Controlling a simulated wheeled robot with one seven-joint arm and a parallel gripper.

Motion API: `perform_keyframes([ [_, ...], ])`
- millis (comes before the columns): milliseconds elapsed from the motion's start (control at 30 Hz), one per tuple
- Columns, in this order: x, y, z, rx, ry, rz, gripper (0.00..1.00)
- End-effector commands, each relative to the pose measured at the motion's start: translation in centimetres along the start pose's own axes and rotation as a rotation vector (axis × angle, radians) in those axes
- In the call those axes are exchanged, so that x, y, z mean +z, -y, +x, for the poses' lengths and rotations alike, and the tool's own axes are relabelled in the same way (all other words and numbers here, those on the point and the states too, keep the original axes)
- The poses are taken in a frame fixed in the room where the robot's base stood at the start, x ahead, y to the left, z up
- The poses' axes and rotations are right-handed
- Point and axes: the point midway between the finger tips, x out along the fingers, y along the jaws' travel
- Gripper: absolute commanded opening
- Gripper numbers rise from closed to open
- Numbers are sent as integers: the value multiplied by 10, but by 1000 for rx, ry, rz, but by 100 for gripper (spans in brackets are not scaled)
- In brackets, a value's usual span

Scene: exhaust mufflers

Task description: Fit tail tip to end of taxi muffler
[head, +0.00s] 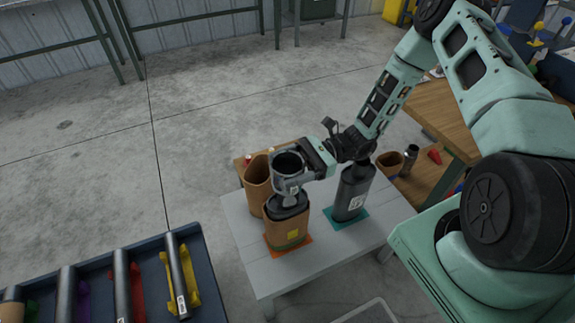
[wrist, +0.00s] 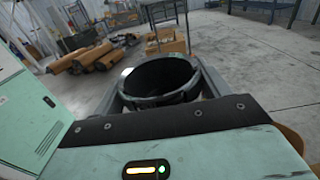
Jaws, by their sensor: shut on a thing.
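My gripper (head: 296,178) is shut on the tail tip, a short dark round tube. Its open upper mouth (head: 288,160) faces up in the head view, and it also shows between the grey fingers in the wrist view (wrist: 160,78). It is right above a dark muffler (head: 287,208) that stands upright in a brown sleeve with a yellow square, on an orange mat. I cannot tell whether tip and muffler pipe touch. A second dark muffler (head: 352,192) stands upright on a teal mat to the right. No readable label shows which one is the taxi muffler.
The mufflers stand on a small grey table (head: 262,285). An empty brown sleeve (head: 257,180) is close behind on the left. A dark blue tray (head: 150,248) with several tubes is at lower left. A wooden bench (head: 440,110) is at right. Open floor lies behind.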

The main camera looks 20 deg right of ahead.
Motion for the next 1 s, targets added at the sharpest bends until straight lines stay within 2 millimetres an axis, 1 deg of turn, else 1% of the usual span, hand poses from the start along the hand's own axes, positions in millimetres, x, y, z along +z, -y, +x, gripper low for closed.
perform_keyframes([
  [300, 0, 0, 0, 0, 1, 0, 52],
  [333, 1, 0, 0, 0, 1, 0, 84],
  [400, 0, 0, 0, 0, 1, 0, 100],
  [633, 0, 0, -1, 0, -1, 0, 100],
  [733, -1, 0, -7, -2, -1, 0, 100],
  [867, -2, 1, -27, -4, -1, -2, 100],
  [1000, -2, 1, -59, -5, -3, -2, 100],
])
